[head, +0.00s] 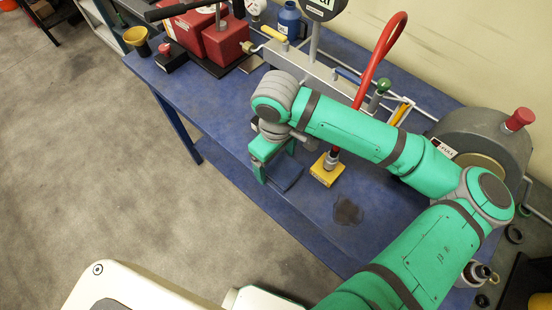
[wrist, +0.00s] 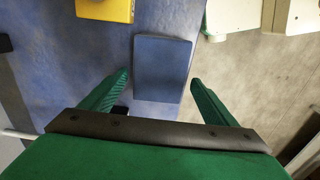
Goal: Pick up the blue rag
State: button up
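The blue rag (head: 288,174) is a flat, folded, rectangular pad on the blue bench top, near its front edge. In the wrist view the rag (wrist: 162,68) lies between my two green fingers, with a visible gap on each side. My gripper (head: 276,164) is above the bench beside the rag and partly hides it in the head view. In the wrist view my gripper (wrist: 160,79) is open and empty. I cannot tell exactly how high the fingertips are above the rag.
A yellow block (head: 327,170) with a red hose (head: 383,50) stands right of the rag. A dark stain (head: 347,211) marks the bench (head: 217,111). A grey machine (head: 485,140) stands at the right, red boxes (head: 225,40) at the back left.

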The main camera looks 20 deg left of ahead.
aim_at(270, 171)
jog(key=c, duration=0.9)
jog(key=shift+s, duration=0.1)
jog(key=shift+s+a, duration=0.25)
jog(key=shift+s, duration=0.3)
jog(key=shift+s+a, duration=0.2)
jog(key=shift+s, duration=0.3)
jog(key=o, duration=1.1)
jog(key=shift+o, duration=0.2)
jog(key=shift+r, duration=0.1)
notch_tip(270, 171, up, 11)
